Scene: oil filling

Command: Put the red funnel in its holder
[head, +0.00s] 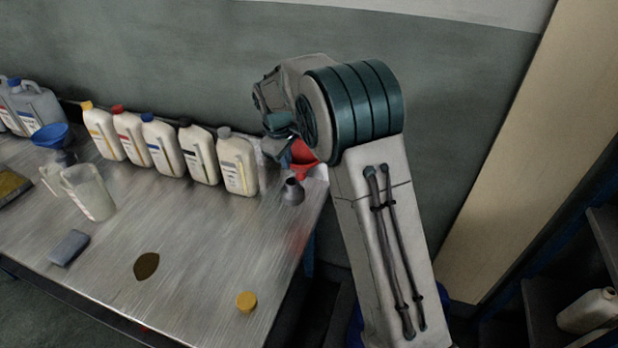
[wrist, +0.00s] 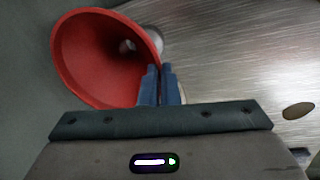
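The red funnel (head: 304,159) is at the right back corner of the table, partly hidden by my arm. In the wrist view, its wide mouth (wrist: 95,60) faces the camera and its small outlet hole shows inside. My gripper (wrist: 160,75) has its two blue fingers close together at the funnel's right rim, with the rim running between them; it looks shut on the rim. A dark grey, cone-shaped stand (head: 292,191), which looks like the holder, is on the table just below the funnel in the head view. I cannot tell whether funnel and stand touch.
Several white oil bottles (head: 163,146) line the table's back edge, left of my arm. A blue funnel (head: 50,136) sits in a dark stand at the left, near a clear jug (head: 88,192). A yellow cap (head: 246,301) and an oil stain (head: 146,266) are in front. The centre is clear.

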